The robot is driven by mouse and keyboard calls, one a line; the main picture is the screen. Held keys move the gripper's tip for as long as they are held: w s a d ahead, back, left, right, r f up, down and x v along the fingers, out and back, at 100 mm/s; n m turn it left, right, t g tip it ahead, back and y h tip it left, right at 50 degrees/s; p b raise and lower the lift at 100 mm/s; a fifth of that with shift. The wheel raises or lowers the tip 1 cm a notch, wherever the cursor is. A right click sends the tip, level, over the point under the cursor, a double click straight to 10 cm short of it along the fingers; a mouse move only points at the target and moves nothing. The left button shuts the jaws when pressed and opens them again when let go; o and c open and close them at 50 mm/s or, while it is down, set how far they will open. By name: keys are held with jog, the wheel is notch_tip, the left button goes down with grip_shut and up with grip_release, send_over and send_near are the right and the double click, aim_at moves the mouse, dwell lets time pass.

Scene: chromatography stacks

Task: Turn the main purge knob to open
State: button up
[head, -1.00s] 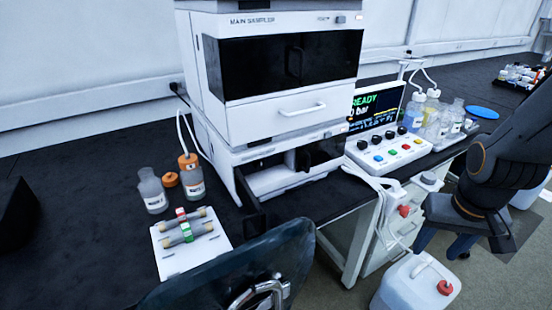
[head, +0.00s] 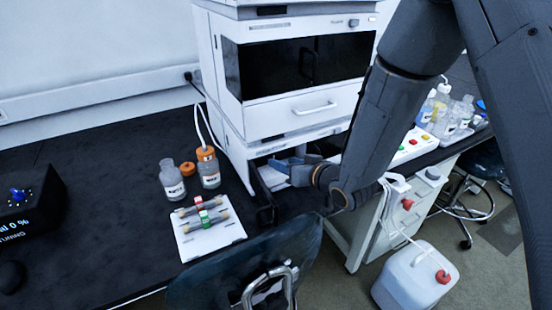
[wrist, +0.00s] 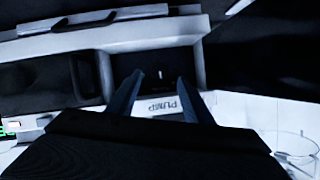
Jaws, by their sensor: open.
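The main stack's lower pump unit (head: 232,150) stands under the white sampler with the dark window (head: 295,66). In the head view my gripper (head: 283,168) is at the pump unit's open front. In the wrist view my gripper (wrist: 157,78) is open, its two fingers apart and nothing seen between them. Beyond the fingertips is a dark recess (wrist: 160,56) with a small pale mark (wrist: 160,73), possibly on the purge knob; the knob's shape and setting are too dark to tell. A PUMP label (wrist: 163,105) shows upside down between the fingers.
Capped bottles (head: 208,168) and a white tray (head: 215,238) with columns are left of the stack. A chair (head: 240,265) is in front of the bench. A white button box (head: 415,145) is right, partly behind my arm. A white canister (head: 405,275) stands on the floor.

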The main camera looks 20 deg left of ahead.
aim_at(271, 156)
jog(key=shift+p+x, duration=0.45)
jog(key=shift+x, duration=2.3)
jog(key=c, duration=1.1)
jog(key=shift+o, duration=0.2)
